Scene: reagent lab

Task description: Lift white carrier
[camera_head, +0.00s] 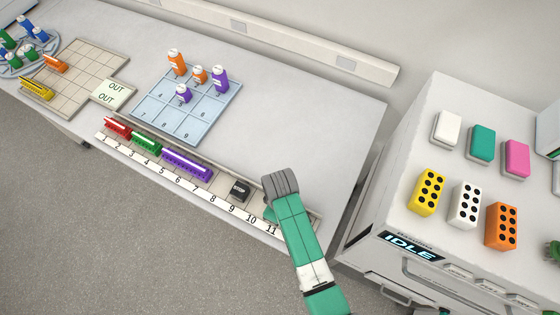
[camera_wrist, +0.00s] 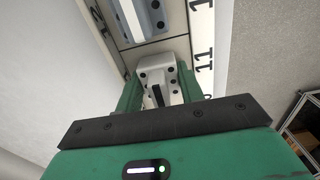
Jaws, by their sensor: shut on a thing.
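In the wrist view, a white carrier (camera_wrist: 157,72) with dark round holes and a dark slot sits between the green fingers of my gripper (camera_wrist: 158,88). The fingers are shut on its sides. It is at the numbered rail, close to the 11 mark. In the head view, my gripper (camera_head: 270,213) is over the right end of the rail (camera_head: 196,192), near the 10 and 11 marks, and hides the carrier. I cannot tell whether the carrier touches the rail.
Red (camera_head: 117,126), green (camera_head: 146,142) and purple (camera_head: 187,164) carriers and a black STOP block (camera_head: 239,190) stand along the rail to the left. A blue numbered mat (camera_head: 160,109) holds several bottles. A machine (camera_head: 415,160) with coloured blocks stands at right.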

